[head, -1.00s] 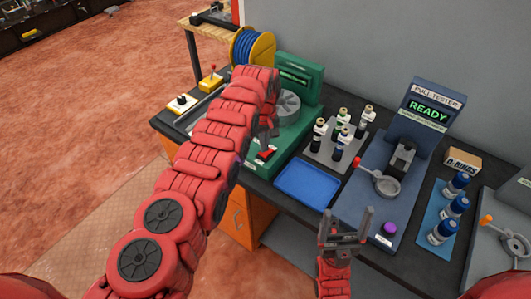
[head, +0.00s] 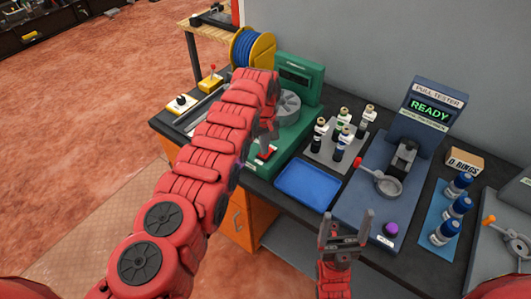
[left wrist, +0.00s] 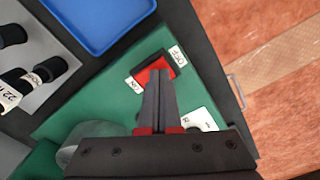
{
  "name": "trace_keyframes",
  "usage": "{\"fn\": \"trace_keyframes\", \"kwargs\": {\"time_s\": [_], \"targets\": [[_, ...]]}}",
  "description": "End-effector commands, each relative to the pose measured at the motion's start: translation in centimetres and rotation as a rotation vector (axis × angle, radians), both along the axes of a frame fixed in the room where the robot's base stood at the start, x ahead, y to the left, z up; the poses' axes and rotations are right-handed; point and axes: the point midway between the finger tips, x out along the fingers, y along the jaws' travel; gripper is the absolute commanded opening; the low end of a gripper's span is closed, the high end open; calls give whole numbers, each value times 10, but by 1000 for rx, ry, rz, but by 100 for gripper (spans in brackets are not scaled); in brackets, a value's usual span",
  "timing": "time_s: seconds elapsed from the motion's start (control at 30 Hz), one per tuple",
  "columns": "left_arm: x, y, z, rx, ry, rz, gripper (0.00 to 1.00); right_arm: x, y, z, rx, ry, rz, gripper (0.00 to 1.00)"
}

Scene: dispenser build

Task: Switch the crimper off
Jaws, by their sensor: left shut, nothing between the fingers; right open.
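The crimper (head: 300,100) is the green machine at the back of the bench, and its display (head: 296,77) is dark. Its red rocker switch (left wrist: 166,65) lies between an OFF label (left wrist: 177,55) and an ON label (left wrist: 134,83) in the left wrist view. My left gripper (left wrist: 159,76) is shut and empty, with its fingertips over the switch; I cannot tell whether they touch it. In the head view my left gripper (head: 270,135) is partly hidden by my arm.
A blue tray (head: 308,187) and a rack of several bottles (head: 335,150) stand right of the crimper. The pull tester (head: 380,195) reads READY. A blue wire spool (head: 252,48) stands behind the crimper, and yellow switch boxes (head: 182,103) are at left.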

Motion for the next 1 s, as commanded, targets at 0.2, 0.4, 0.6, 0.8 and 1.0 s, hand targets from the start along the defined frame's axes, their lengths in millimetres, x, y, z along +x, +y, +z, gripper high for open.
{"fn": "trace_keyframes", "kwargs": {"time_s": [0.2,0.4,0.6,0.8,1.0], "targets": [[-2,0,1,1,5,0,0,0,0,3,0,0,0,85],[-1,0,20,1,3,0,0,0,0,20,0,0,0,85],[-1,0,37,0,2,0,0,0,0,35,0,0,0,85],[-1,0,54,1,5,1,0,0,0,46,0,0,0,85],[0,0,69,0,0,1,0,0,0,54,0,0,0,85]]}}
